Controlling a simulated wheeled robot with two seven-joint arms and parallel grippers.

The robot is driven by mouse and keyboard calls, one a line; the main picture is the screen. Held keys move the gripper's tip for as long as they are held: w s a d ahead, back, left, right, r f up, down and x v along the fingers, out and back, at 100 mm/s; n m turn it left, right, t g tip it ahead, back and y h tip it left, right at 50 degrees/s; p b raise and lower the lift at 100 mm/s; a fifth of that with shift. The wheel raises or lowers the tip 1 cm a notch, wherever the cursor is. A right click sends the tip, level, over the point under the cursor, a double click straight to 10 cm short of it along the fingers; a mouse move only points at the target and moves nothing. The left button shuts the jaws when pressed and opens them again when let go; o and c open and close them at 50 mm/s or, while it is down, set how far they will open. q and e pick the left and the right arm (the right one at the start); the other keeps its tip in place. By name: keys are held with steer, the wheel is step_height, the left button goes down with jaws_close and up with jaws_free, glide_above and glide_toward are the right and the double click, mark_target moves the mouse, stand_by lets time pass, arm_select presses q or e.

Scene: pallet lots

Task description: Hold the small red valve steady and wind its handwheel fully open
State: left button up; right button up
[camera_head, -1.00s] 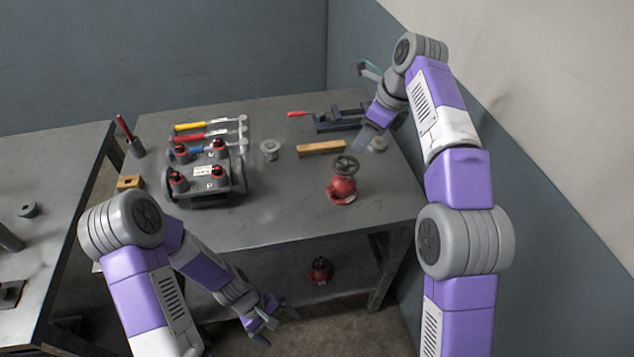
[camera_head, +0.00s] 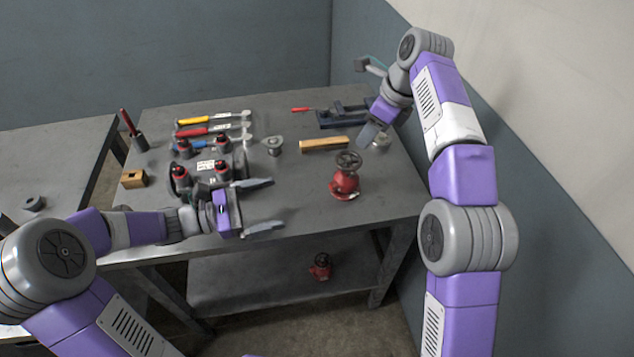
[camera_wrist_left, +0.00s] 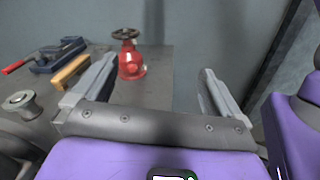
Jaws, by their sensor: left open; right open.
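The small red valve (camera_head: 344,184) stands upright on the workbench, right of centre, with its dark handwheel (camera_head: 348,160) on top. It also shows in the left wrist view (camera_wrist_left: 131,62), ahead between the finger lines and nearer the left finger. My left gripper (camera_head: 262,206) is open and empty at the bench's front, left of the valve and apart from it, its fingers pointing right towards it. My right gripper (camera_head: 374,138) is open at the right rear of the bench, behind and right of the valve, its fingers partly hidden. Another red valve (camera_head: 320,267) stands on the lower shelf.
A manifold with several red-topped valves (camera_head: 206,168) stands close behind my left gripper. Hammers (camera_head: 212,130), a grey flanged part (camera_head: 274,146), a wooden bar (camera_head: 324,144) and a dark vise (camera_head: 345,115) lie farther back. The bench is clear between left gripper and valve.

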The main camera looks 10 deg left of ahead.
mark_target(335, 178)
arm_select(q)
steer(key=w+d+f+n, duration=0.1)
steer(key=w+d+f, duration=0.1)
steer(key=w+d, duration=0.1)
steer(key=w+d+f, duration=0.2)
steer(key=w+d, duration=0.1)
steer(key=w, duration=0.2)
steer(key=w+d+f+n, duration=0.1)
steer(key=w+d+f, duration=0.1)
steer(key=w+d, duration=0.1)
steer(key=shift+w+f+n, duration=0.3)
steer(key=shift+w+f, duration=0.05)
steer(key=shift+w, duration=0.5)
steer(key=shift+x, duration=4)
steer(key=shift+w+a, duration=0.1)
steer(key=shift+c, duration=0.3)
